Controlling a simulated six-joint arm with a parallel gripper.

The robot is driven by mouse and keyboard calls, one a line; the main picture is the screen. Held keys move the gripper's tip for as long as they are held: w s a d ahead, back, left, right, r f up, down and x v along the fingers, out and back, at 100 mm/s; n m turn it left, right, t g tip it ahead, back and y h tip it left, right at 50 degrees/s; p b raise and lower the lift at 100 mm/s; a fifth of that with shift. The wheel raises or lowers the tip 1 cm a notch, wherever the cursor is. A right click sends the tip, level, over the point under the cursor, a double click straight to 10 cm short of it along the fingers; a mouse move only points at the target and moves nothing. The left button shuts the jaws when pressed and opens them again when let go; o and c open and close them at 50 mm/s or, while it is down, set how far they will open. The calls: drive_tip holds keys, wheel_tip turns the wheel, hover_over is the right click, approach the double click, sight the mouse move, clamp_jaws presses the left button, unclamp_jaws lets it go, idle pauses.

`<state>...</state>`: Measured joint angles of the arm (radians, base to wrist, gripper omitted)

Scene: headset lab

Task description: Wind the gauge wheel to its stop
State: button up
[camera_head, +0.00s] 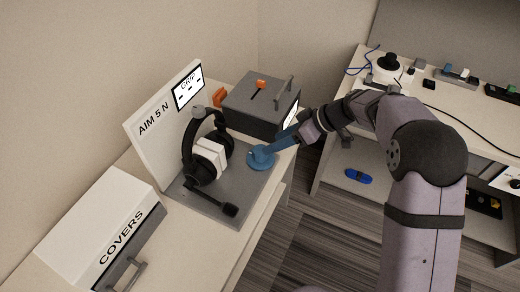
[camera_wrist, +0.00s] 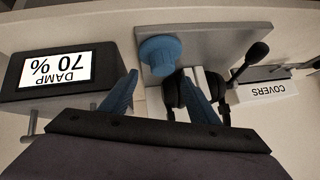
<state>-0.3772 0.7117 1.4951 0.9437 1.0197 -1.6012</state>
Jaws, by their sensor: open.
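The gauge wheel (camera_head: 261,158) is a blue round knob at the right edge of a grey base plate (camera_head: 210,205). In the wrist view the wheel (camera_wrist: 160,54) lies ahead of my fingertips, between their lines. My gripper (camera_head: 277,147) has blue fingers and reaches in from the right, close to the wheel. In the wrist view my gripper (camera_wrist: 158,72) is open with nothing between its fingers. Whether a finger touches the wheel cannot be told. A headset (camera_head: 205,150) with a white block between its ear cups stands on the plate. The GRIP display (camera_head: 188,88) shows only dashes.
A white board (camera_head: 155,125) reading "AIM 5 N" stands behind the headset. A dark box (camera_head: 262,103) with an orange lever and a handle is behind my gripper; its screen (camera_wrist: 57,68) reads "DAMP 70 %". A COVERS box (camera_head: 100,230) is front left. A second bench (camera_head: 450,100) holds small items.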

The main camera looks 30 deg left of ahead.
sight(261, 155)
drive_tip(key=n, duration=0.4)
drive_tip(key=shift+s, duration=0.25)
drive_tip(key=shift+p+x, duration=1.1)
drive_tip(key=shift+x, duration=2.55)
drive_tip(key=shift+s+r, duration=0.1)
drive_tip(key=shift+s, duration=0.05)
drive_tip(key=c, duration=1)
